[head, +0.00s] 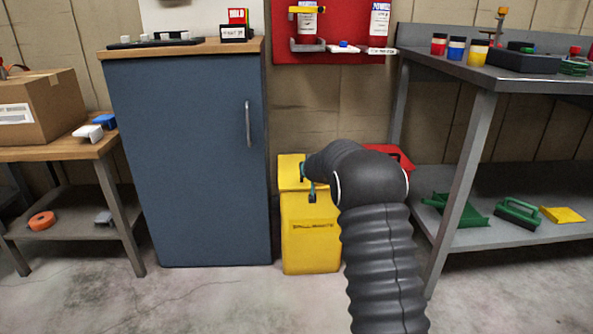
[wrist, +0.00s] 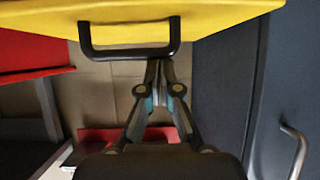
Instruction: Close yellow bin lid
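The yellow bin (head: 312,240) stands on the floor right of the blue cabinet. Its yellow lid (head: 289,172) shows above the body, partly hidden by my arm; I cannot tell its exact angle. In the wrist view the yellow lid (wrist: 190,14) spans the top, with a black bar handle (wrist: 125,53) on it. My gripper (wrist: 160,65) has its fingertips together just by the handle's bar, near its right end, with nothing seen between them. I cannot tell whether they touch it. In the head view my gripper (head: 306,182) is in front of the lid.
The blue cabinet (head: 185,160) stands close on the left. A red bin (head: 402,158) is behind my arm on the right, near the metal workbench (head: 465,165). A red tool board (head: 345,20) hangs above. Open floor (head: 220,300) lies in front.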

